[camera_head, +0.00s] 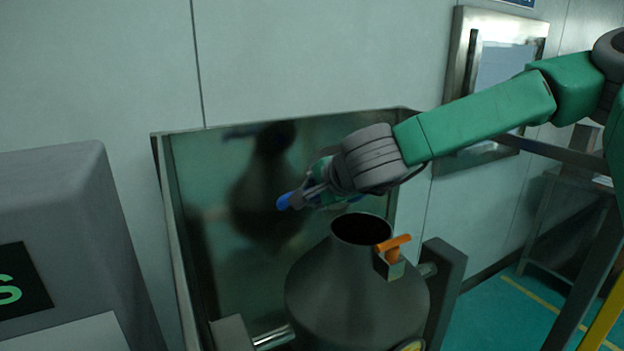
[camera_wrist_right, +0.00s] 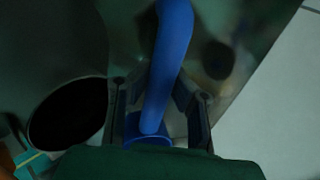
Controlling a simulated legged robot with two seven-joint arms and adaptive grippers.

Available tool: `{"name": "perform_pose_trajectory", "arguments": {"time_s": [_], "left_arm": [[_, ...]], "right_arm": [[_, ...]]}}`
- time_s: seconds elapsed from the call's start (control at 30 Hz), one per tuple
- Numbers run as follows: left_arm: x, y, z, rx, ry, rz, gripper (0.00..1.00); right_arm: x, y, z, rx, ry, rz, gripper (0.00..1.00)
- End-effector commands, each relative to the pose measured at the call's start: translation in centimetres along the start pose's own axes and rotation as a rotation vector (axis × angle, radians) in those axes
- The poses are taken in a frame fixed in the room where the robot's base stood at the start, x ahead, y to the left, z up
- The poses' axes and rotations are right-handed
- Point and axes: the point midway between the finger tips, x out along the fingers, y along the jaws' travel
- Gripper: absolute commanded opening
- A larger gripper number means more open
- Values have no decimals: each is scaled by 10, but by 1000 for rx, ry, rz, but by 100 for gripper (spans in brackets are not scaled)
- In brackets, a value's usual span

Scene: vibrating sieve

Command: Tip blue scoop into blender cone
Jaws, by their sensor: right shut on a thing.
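The blue scoop (camera_head: 285,201) shows as a small blue part at the end of my right gripper (camera_head: 314,190) in the head view. In the right wrist view its curved blue handle (camera_wrist_right: 170,60) runs between the two fingers, which are shut on it. My right gripper is above and a little left of and behind this mouth. The mouth also shows left of the fingers in the wrist view (camera_wrist_right: 68,113). My left gripper is not in view.
An orange-handled clamp (camera_head: 393,246) sits at the right of the cone's neck. A shiny metal panel (camera_head: 240,190) stands upright behind the cone. Grey supports (camera_head: 446,285) flank the cone. A large grey cabinet (camera_head: 60,230) is at the left.

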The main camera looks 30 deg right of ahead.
Motion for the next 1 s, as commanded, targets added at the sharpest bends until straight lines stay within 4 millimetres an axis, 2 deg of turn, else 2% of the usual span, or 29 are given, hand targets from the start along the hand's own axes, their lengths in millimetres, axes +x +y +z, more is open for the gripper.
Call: {"name": "perform_pose_trajectory", "arguments": {"time_s": [0.03, 0.57, 1.0], "left_arm": [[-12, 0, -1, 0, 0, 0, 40], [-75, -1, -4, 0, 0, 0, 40], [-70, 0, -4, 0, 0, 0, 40]], "right_arm": [[-3, -5, 0, 1, 1, 17, 0], [-5, -10, 0, 1, 0, 234, 0], [-2, -7, -1, 7, 4, 521, 0]]}}
